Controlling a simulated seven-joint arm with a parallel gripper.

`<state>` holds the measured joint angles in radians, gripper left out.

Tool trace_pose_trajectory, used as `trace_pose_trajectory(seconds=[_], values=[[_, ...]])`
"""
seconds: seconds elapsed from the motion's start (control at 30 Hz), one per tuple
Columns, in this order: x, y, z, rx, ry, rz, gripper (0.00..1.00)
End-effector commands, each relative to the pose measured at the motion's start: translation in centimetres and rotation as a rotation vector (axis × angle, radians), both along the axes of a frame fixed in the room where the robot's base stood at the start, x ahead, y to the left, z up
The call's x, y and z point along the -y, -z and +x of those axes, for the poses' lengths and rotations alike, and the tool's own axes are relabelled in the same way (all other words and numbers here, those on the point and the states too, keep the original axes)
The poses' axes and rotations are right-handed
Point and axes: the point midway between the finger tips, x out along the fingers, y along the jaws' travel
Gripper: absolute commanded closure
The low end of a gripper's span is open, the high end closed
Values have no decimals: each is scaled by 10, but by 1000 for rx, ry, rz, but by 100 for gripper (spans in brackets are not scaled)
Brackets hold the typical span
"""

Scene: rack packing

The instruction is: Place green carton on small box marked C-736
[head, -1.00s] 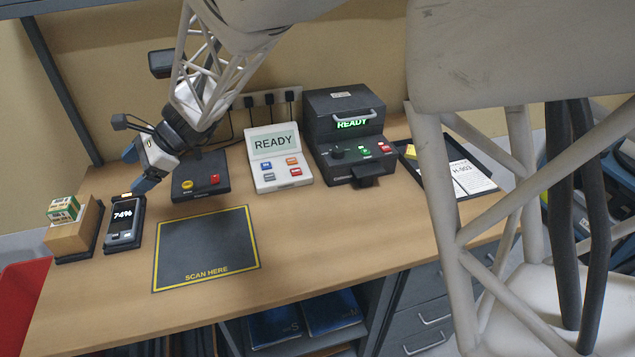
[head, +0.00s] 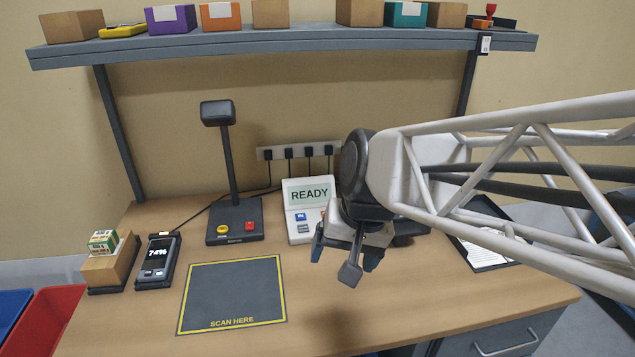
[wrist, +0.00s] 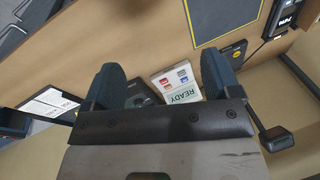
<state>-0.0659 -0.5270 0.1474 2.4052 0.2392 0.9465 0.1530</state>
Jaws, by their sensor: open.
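A green and white carton (head: 103,242) sits on top of a small brown box (head: 111,264) at the left end of the bench in the head view. No marking on that box can be read from here. My gripper (head: 342,262) is above the right part of the bench, in front of the white READY panel, well to the right of the carton. In the wrist view my gripper (wrist: 160,85) has its two dark fingers spread apart with nothing between them. The carton is not in the wrist view.
The phone-like device (head: 157,262) stands beside the box, and the scan mat (head: 232,295) lies mid-bench. A scanner stand (head: 235,221) rises behind. Several boxes line the shelf (head: 300,40) above. A paper tray (head: 487,245) lies right. Red and blue bins (head: 45,318) stand at lower left.

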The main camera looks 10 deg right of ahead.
Motion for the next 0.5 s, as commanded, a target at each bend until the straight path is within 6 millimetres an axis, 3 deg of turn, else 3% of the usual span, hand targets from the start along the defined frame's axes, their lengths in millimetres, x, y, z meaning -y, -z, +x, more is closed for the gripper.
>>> trace_pose_trajectory(seconds=[0.2,0.5], values=[[44,4,-47,64,-110,-173,17],[62,8,-66,82,-163,-254,17]])
